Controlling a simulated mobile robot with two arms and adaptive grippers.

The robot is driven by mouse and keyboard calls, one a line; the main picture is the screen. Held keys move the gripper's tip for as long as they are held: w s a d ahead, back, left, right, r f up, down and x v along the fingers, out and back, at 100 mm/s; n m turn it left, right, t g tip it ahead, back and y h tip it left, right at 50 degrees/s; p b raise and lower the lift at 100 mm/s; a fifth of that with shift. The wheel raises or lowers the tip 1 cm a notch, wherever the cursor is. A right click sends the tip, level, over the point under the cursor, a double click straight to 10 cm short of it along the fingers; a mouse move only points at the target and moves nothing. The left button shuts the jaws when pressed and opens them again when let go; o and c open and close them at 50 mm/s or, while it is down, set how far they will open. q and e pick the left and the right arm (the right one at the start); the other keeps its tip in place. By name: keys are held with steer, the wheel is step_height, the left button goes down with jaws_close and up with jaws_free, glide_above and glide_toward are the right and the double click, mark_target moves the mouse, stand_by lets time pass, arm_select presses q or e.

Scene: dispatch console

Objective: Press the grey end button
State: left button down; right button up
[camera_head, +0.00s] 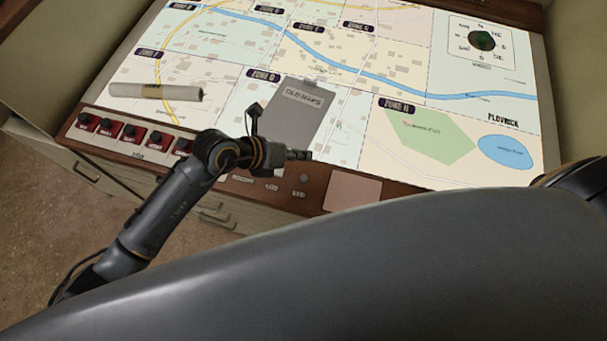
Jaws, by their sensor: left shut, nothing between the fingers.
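The grey end button (304,178) is a small round button on the console's brown front rail, just above the label "END". My left gripper (308,155) is shut and empty. It points right, and its tip appears just above the button in the picture; I cannot tell its height over it or whether they touch. The left arm and gripper hide the part of the rail left of the button, where the labels "RECORD" and "LOG" show. My right gripper is not in view.
A rolled paper (156,92) and a grey "OLD MAPS" folder (301,108) lie on the map (400,70). A pinkish square panel (352,192) is right of the button.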

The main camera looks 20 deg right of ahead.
arm_select(q)
steer(key=shift+a+f, duration=0.15)
steer(key=shift+f, duration=0.05)
steer(key=b, duration=0.7)
glide_above(301, 179)
step_height(301, 179, down, 7)
steer(key=shift+f, duration=0.9)
steer(key=shift+f+b, duration=0.1)
steer(key=shift+b, duration=0.2)
steer(key=shift+f, duration=0.3)
